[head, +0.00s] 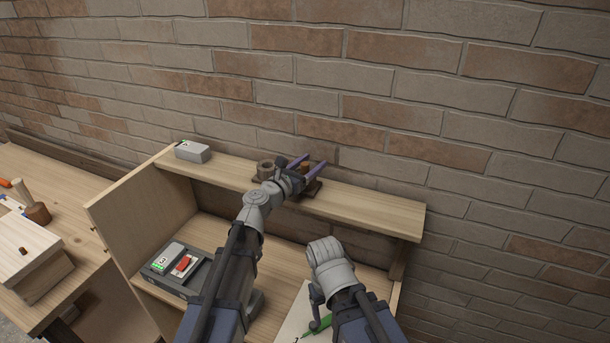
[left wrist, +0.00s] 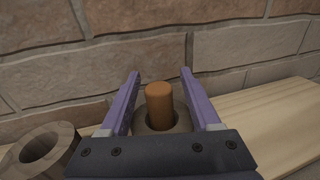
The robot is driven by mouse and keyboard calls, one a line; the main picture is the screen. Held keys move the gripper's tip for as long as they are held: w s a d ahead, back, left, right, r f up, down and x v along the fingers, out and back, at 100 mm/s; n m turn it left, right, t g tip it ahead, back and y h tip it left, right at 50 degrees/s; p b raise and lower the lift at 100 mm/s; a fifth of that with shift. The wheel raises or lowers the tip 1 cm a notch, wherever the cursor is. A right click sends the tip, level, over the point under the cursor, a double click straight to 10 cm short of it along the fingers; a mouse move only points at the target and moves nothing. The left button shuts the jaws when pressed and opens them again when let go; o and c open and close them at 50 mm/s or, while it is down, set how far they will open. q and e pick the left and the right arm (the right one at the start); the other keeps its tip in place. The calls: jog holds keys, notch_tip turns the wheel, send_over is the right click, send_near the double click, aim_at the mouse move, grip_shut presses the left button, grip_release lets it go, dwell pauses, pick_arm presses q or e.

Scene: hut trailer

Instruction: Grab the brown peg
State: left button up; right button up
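The brown peg (left wrist: 159,102) stands upright in the hole of a round dark holder (left wrist: 146,130) in the left wrist view. In the head view the peg (head: 305,168) shows on the upper shelf (head: 375,205), partly behind my gripper. My left gripper (head: 309,165) is open, with one purple finger on each side of the peg. The left wrist view shows gaps between both fingers (left wrist: 160,85) and the peg. My right arm hangs lower, in front of the shelf; its fingers are not clear.
A hollow round holder (head: 265,168) stands left of the peg. A grey box (head: 192,152) sits at the shelf's left end. The brick wall (head: 400,110) is close behind. Below are a dark tray (head: 170,282) and a green marker (head: 318,326) on paper.

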pick_arm(q)
grip_shut()
jog(key=shift+r, duration=0.15)
dwell(0.6)
